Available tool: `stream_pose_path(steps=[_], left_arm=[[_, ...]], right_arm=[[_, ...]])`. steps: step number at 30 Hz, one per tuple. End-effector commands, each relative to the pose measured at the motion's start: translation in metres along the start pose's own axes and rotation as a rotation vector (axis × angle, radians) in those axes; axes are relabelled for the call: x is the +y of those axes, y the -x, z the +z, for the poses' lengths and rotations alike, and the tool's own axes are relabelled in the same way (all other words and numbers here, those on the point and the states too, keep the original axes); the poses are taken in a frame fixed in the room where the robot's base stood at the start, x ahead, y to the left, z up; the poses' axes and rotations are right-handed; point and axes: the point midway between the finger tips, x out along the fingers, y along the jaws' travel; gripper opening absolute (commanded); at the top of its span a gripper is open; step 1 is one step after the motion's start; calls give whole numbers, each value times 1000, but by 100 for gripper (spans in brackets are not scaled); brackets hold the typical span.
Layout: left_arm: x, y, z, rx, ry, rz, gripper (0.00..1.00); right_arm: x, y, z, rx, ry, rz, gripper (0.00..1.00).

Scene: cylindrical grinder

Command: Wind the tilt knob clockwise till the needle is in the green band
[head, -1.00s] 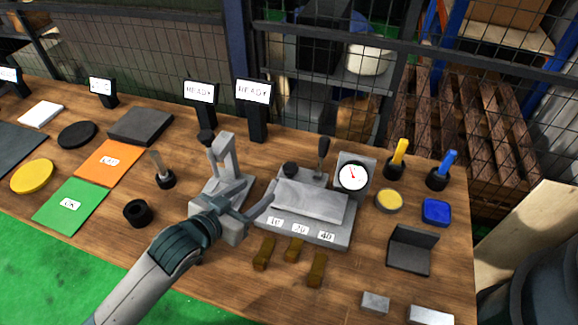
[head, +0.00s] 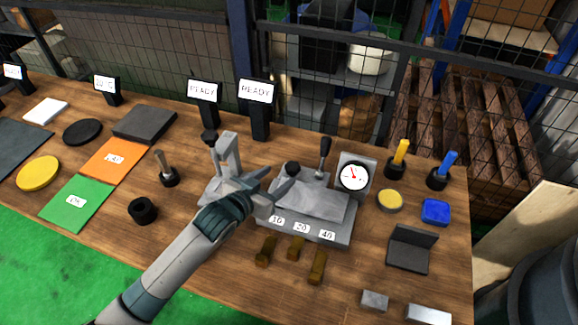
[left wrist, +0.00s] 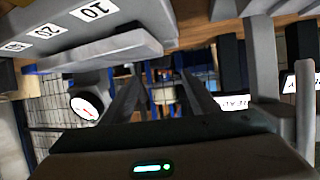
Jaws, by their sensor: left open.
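The tilt knob looks to be the round black knob (head: 292,168) at the back left of the grey sine-plate fixture (head: 325,232). A white round gauge (head: 354,176) with a red needle stands at the fixture's back right. The needle points up and left; its green band is too small to make out. The gauge also shows in the left wrist view (left wrist: 86,107). My left gripper (head: 280,182) is open and empty over the fixture's left edge, just left of and in front of the knob. My right gripper is out of view.
A grey upright stand (head: 228,155) is close behind my left gripper. A black-handled lever (head: 324,150) rises between knob and gauge. Three brown blocks (head: 295,247) lie in front of the fixture. Two READY displays (head: 257,92) stand at the back.

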Motion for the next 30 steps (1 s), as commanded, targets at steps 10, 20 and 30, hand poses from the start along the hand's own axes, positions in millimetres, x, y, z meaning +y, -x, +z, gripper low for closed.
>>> stream_pose_path(steps=[10,20,30], left_arm=[[0,-52,-1,-1,-1,0,54],[0,-76,0,-1,-1,0,54],[0,-77,0,0,-1,0,52]], right_arm=[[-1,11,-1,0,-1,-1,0],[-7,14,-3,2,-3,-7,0],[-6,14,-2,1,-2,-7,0]])
